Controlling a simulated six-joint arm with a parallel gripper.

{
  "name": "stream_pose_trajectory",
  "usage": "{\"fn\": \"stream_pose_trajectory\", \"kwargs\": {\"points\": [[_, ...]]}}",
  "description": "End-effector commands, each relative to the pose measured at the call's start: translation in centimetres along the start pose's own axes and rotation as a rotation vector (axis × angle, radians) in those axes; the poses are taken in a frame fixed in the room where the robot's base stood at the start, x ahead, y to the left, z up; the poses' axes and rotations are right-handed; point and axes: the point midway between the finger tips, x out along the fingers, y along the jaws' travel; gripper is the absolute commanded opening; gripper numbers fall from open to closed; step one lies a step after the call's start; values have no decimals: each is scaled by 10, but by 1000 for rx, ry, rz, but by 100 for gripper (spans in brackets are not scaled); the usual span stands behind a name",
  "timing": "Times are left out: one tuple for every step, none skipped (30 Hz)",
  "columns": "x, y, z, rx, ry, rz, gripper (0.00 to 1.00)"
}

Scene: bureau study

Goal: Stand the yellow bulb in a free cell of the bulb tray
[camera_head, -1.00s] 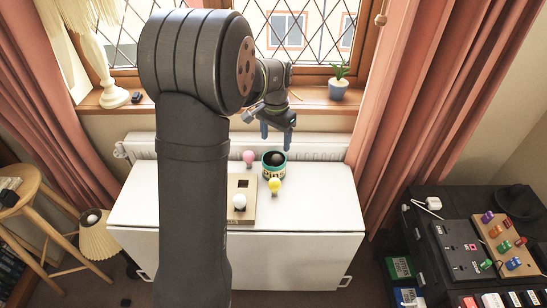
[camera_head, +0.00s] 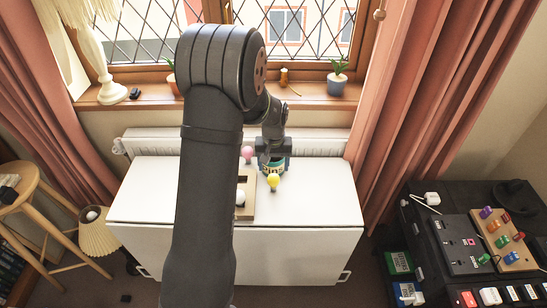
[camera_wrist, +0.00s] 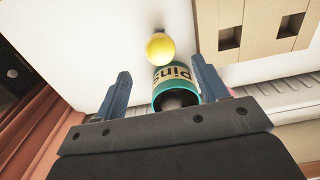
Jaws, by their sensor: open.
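The yellow bulb (camera_head: 273,181) stands on the white table just in front of a teal-rimmed tin (camera_head: 270,168). In the wrist view the yellow bulb (camera_wrist: 160,47) is beyond my fingertips. The tan bulb tray (camera_head: 250,208) lies left of the bulb, partly hidden by my arm. A white bulb (camera_head: 240,197) stands at the tray. In the wrist view the tray (camera_wrist: 262,20) shows two dark, empty cells. My gripper (camera_wrist: 163,86) is open, pointing down over the tin, with one finger on each side of the tin. I cannot tell whether they touch it. The gripper holds nothing.
The tin (camera_wrist: 176,88) is labelled "Pins" and has something dark inside. A pink bulb (camera_head: 247,153) stands near the tray's back end. A radiator (camera_head: 315,146) runs behind the table. The table's right part (camera_head: 320,195) is clear.

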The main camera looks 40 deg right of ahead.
Motion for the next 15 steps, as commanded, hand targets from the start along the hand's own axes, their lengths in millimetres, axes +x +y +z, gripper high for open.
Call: {"fn": "stream_pose_trajectory", "kwargs": {"points": [[7,0,1,0,-4,-1,66],[10,0,1,0,-3,-1,66],[15,0,1,0,-2,0,66],[19,0,1,0,-3,-1,66],[23,0,1,1,-4,-1,66],[27,0,1,1,-3,-1,66],[31,0,1,1,-2,-1,66],[34,0,1,1,-2,-1,66],[39,0,1,1,-3,-1,66],[42,0,1,1,-3,-1,66],[45,0,1,1,-3,-1,66],[48,0,0,1,-2,0,66],[51,0,0,1,-2,0,66],[53,0,0,1,-2,-1,66],[56,0,0,1,-2,-1,66]]}}
